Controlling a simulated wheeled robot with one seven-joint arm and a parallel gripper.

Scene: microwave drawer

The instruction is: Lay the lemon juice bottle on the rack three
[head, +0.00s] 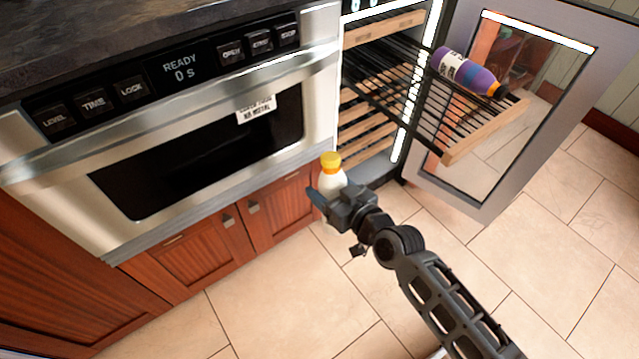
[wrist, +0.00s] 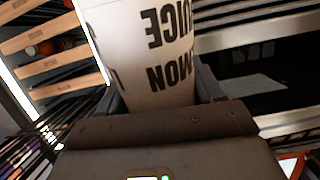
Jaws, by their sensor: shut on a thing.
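The lemon juice bottle is white with a yellow cap, and its body shows in the head view (head: 331,178). In the wrist view its label with dark lettering (wrist: 160,45) fills the top middle. My gripper (head: 328,196) is shut around the bottle and holds it roughly upright above the floor, in front of the cabinet. The gripper jaws also show in the wrist view (wrist: 162,100). The wine cooler has several racks, and one rack (head: 470,142) with a wooden front is pulled out. A purple bottle (head: 465,72) lies on that rack. I cannot tell which rack is number three.
The cooler's glass door (head: 480,190) stands open to the right of the pulled-out rack. The microwave drawer (head: 190,150) is shut at the left, above wooden cabinet doors (head: 200,250). The tiled floor (head: 290,310) in front is clear.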

